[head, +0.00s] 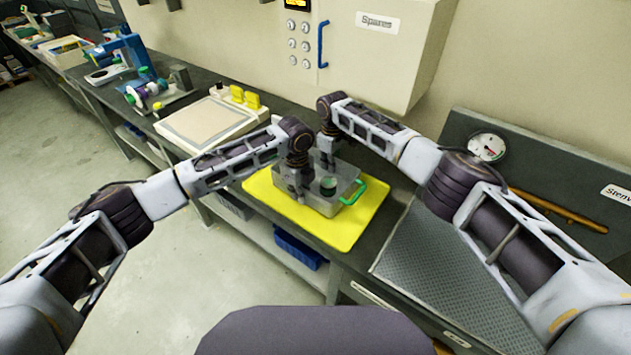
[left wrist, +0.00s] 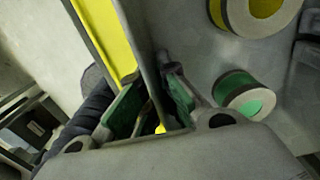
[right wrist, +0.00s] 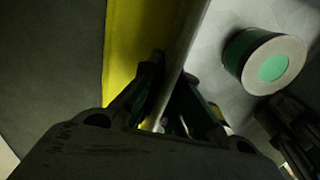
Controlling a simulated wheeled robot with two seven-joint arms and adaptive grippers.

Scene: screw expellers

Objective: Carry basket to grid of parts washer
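The basket (head: 318,199) is a grey open-topped tray with a green handle at its right end. It sits on a yellow mat (head: 346,231) on the bench. My left gripper (head: 296,188) is at its near left wall, with the fingers close on both sides of the wall (left wrist: 147,35). My right gripper (head: 327,157) is at the far wall, its fingers close on both sides of the rim (right wrist: 186,37). A green-banded round part (head: 328,186) stands inside, and a yellow-banded one shows in the left wrist view (left wrist: 252,12). A dark meshed surface (head: 445,285), apparently the washer's grid, lies right of the mat.
A dark backboard with a pressure gauge (head: 487,147) and a brown bar (head: 560,210) rises behind the mesh. A white "Spares" cabinet (head: 385,50) overhangs the bench behind the basket. A beige flat device (head: 207,122) stands to the left. The mesh surface is clear.

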